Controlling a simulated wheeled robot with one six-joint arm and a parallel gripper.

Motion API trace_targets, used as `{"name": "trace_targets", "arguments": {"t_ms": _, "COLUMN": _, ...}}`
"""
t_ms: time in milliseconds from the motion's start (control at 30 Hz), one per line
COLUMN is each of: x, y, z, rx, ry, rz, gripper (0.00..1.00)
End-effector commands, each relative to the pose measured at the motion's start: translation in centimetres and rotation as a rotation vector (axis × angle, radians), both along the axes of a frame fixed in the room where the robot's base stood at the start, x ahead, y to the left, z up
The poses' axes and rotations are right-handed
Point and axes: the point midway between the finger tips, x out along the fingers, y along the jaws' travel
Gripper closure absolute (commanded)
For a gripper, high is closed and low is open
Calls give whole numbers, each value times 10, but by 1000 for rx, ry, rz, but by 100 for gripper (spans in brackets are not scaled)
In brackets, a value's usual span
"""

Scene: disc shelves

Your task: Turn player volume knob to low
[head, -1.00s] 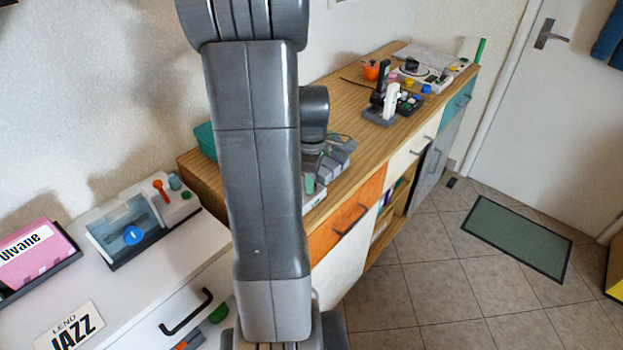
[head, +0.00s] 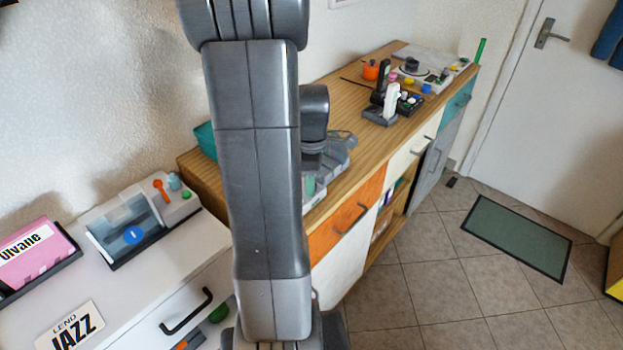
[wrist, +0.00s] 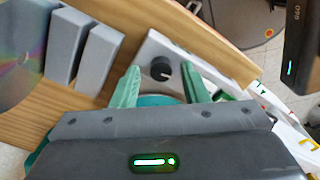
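In the wrist view a round black knob (wrist: 162,68) with a pale pointer mark sits on a light grey panel (wrist: 154,45). My gripper (wrist: 163,76) has two green fingers, spread apart, one on each side of the knob as seen in this view. Gaps show between the fingers and the knob, and nothing is held. I cannot tell how far the fingertips are above the panel. In the head view my arm covers most of this spot, and my gripper cannot be made out clearly.
Two grey upright blocks (wrist: 82,53) and a shiny disc (wrist: 14,55) lie left of the panel. A dark box (wrist: 300,50) stands at upper right. In the head view a wooden-topped cabinet (head: 355,165) runs to the back, with small items and a turntable-like device (head: 412,68).

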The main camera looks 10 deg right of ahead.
Motion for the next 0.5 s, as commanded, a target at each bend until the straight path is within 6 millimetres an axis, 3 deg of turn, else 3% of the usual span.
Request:
{"name": "trace_targets", "arguments": {"t_ms": 333, "x": -1, "y": 0, "z": 2, "rx": 1, "ry": 3, "rz": -1, "gripper": 57}}
{"name": "trace_targets", "arguments": {"t_ms": 500, "x": 0, "y": 0, "z": 24, "rx": 0, "ry": -1, "rz": -1, "gripper": 57}}
